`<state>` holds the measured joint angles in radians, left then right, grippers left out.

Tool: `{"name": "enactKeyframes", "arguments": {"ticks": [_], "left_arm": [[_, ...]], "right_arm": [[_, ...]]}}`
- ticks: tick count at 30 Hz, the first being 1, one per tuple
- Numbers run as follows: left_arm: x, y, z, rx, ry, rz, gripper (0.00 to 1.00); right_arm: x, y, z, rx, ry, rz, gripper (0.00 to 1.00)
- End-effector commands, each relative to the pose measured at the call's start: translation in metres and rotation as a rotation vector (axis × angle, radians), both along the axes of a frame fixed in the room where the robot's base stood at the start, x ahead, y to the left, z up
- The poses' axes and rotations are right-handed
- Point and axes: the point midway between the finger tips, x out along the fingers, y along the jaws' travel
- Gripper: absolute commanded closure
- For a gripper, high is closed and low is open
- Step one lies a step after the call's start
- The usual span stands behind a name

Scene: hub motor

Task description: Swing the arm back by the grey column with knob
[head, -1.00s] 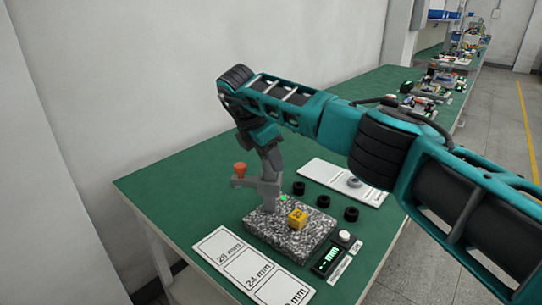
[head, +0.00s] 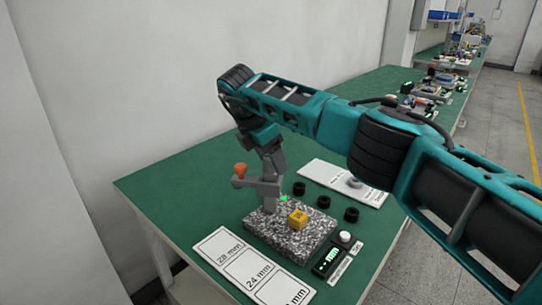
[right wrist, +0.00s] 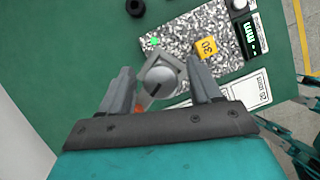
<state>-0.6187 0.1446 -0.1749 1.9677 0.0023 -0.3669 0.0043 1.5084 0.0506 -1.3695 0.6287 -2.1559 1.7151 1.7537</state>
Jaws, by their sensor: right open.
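The grey column (head: 271,200) stands upright at the back left edge of the speckled granite plate (head: 262,222). A grey arm reaches left from it and carries an orange knob (head: 240,169). In the right wrist view, the column's round top (right wrist: 162,80) lies between my right gripper's (right wrist: 161,70) two spread fingers, with a gap on each side. The orange knob (right wrist: 140,107) is partly hidden by the left finger. In the head view, my right gripper (head: 271,174) is over the column's upper end. My left gripper is not in view.
A yellow block (head: 297,219) marked 30 sits on the plate. A display (head: 328,262), a white button (head: 344,237) and several black rings (head: 323,202) are close by. A labelled card (head: 250,268) lies in front. The green table's (head: 180,190) left part is bare.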

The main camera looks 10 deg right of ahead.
Motion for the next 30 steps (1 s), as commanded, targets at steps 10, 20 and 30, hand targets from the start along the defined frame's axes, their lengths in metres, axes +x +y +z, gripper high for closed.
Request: {"name": "enactKeyframes", "arguments": {"ticks": [10,20,30], "left_arm": [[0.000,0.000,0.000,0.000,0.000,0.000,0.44],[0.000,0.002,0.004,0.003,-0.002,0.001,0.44],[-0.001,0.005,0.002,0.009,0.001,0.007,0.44]], "right_arm": [[-0.006,0.020,0.050,0.001,-0.006,0.002,0.37],[-0.015,0.042,0.109,-0.001,-0.003,-0.002,0.37],[-0.017,0.046,0.120,-0.001,-0.002,-0.001,0.37]]}}
